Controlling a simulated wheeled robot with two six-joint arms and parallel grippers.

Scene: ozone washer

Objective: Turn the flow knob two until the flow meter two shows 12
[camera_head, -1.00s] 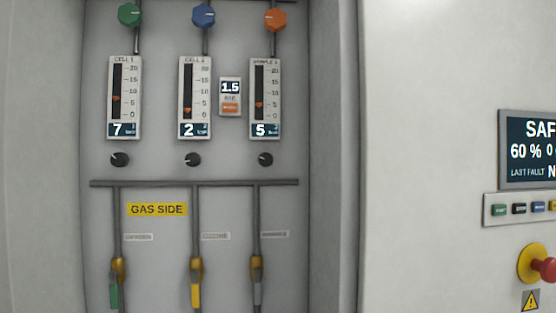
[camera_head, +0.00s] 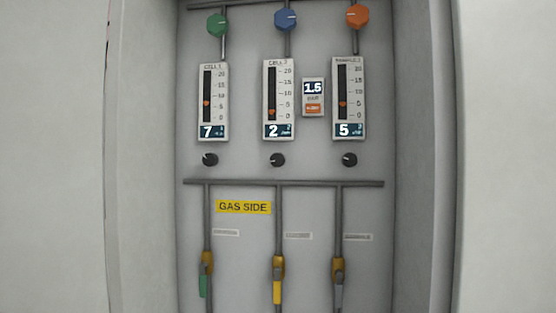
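Flow meter two (camera_head: 279,98) is the middle of three upright meters on the recessed panel, and its display reads 2. Its orange marker is near the bottom of the scale. A small black knob (camera_head: 277,160) sits below it, and a blue knob (camera_head: 286,20) sits above it on the pipe. The picture does not show which of these is called flow knob two. Neither of my grippers is in view.
The left meter (camera_head: 212,101) reads 7 and the right meter (camera_head: 349,98) reads 5. A small display (camera_head: 313,97) reads about 1.6. Below are a pipe manifold (camera_head: 284,183), a yellow GAS SIDE label (camera_head: 244,207) and valves with green, yellow and grey handles. Cabinet walls flank the recess.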

